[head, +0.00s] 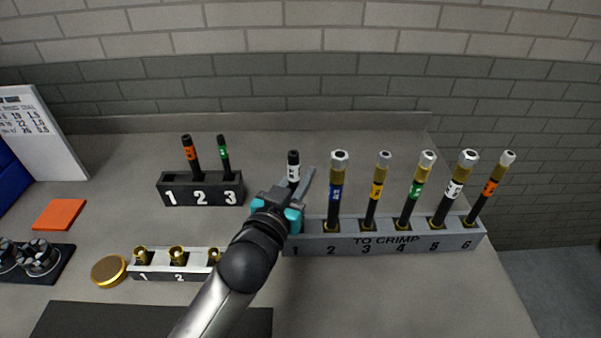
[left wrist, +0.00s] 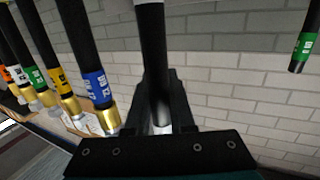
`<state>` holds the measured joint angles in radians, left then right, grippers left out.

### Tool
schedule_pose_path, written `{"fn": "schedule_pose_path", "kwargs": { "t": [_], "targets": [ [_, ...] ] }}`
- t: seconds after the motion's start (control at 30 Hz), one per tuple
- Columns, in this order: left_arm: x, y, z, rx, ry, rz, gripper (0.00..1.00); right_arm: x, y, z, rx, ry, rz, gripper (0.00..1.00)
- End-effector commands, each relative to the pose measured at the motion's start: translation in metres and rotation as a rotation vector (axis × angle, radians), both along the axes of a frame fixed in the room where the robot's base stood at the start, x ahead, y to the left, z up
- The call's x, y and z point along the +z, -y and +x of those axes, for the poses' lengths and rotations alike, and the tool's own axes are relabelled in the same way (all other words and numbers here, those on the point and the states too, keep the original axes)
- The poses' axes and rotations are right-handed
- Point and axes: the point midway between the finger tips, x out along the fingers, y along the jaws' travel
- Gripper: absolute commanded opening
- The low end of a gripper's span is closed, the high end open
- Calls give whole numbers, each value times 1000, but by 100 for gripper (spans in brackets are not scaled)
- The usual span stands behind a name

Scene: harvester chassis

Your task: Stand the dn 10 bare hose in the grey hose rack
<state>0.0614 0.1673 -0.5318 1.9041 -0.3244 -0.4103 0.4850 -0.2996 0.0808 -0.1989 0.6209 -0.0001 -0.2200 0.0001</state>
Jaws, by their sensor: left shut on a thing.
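A black bare hose (head: 293,157) with a white band and no brass ferrule stands roughly upright in my left gripper (head: 300,190). The gripper's fingers are shut around the hose, which also shows in the left wrist view (left wrist: 152,50). The hose is at the left end of the grey hose rack (head: 400,243), marked TO CRIMP, near number 1. My gripper hides the lower end of the hose and the slot 1 opening, so I cannot tell whether the hose is seated. The label text is too small to read. My right gripper is not in view.
Slots 2 to 6 hold ferruled hoses; the blue-banded one (head: 336,192) stands closest to my gripper. A black rack (head: 200,190) holds orange- and green-banded bare hoses. A small fitting rack (head: 150,272) and a brass disc (head: 109,271) stand left. The brick wall (head: 300,75) is behind.

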Motion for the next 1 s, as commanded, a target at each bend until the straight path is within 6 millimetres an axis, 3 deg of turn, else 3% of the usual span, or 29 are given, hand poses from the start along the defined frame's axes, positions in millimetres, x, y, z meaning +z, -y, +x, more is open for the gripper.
{"fn": "schedule_pose_path", "kwargs": {
  "t": [1.0],
  "targets": [
    [-35, 0, 0, 0, 3, -1, 0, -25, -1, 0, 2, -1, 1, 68]
  ]
}}
